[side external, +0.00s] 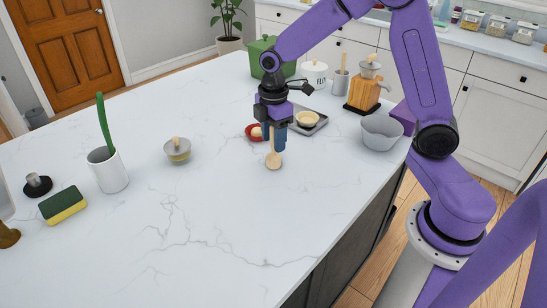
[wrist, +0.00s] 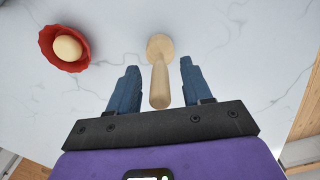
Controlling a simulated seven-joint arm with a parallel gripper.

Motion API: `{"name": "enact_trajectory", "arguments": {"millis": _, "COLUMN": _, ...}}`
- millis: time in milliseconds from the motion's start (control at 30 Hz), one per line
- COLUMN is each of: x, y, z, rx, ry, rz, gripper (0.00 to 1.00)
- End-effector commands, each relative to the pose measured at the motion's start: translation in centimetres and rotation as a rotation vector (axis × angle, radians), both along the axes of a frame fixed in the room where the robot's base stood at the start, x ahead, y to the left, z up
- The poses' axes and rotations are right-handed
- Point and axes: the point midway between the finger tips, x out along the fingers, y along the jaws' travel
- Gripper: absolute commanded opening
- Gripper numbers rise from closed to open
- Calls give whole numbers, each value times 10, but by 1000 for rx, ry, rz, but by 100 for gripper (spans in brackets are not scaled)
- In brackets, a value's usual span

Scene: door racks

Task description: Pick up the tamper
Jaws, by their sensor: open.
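The wooden tamper (side external: 273,161) stands on the white marble counter, with a round base and a handle pointing up. In the wrist view the tamper (wrist: 159,82) lies between the two blue fingers, its handle toward the camera and its base beyond the fingertips. My gripper (side external: 274,142) points down over it and is open. In the wrist view my gripper (wrist: 160,68) has a visible gap between each finger and the handle. The fingers partly hide the handle's upper end in the side view.
A red bowl (wrist: 82,62) holding a pale ball sits close by, left in the wrist view. A grey tray (side external: 318,124) with a small bowl lies behind the gripper. A grey bowl (side external: 381,134) stands right. The counter's front middle is clear.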

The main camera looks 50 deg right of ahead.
Motion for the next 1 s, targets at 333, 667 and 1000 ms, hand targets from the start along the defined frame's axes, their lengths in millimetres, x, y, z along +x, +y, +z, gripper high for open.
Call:
{"name": "enact_trajectory", "arguments": {"millis": 333, "x": 0, "y": 0, "z": -13, "rx": 1, "ry": -1, "rz": 0, "gripper": 49}}
{"name": "enact_trajectory", "arguments": {"millis": 667, "x": 0, "y": 0, "z": -13, "rx": 1, "ry": -1, "rz": 0, "gripper": 0}}
{"name": "enact_trajectory", "arguments": {"millis": 1000, "x": 0, "y": 0, "z": -8, "rx": 0, "ry": -2, "rz": 0, "gripper": 0}}
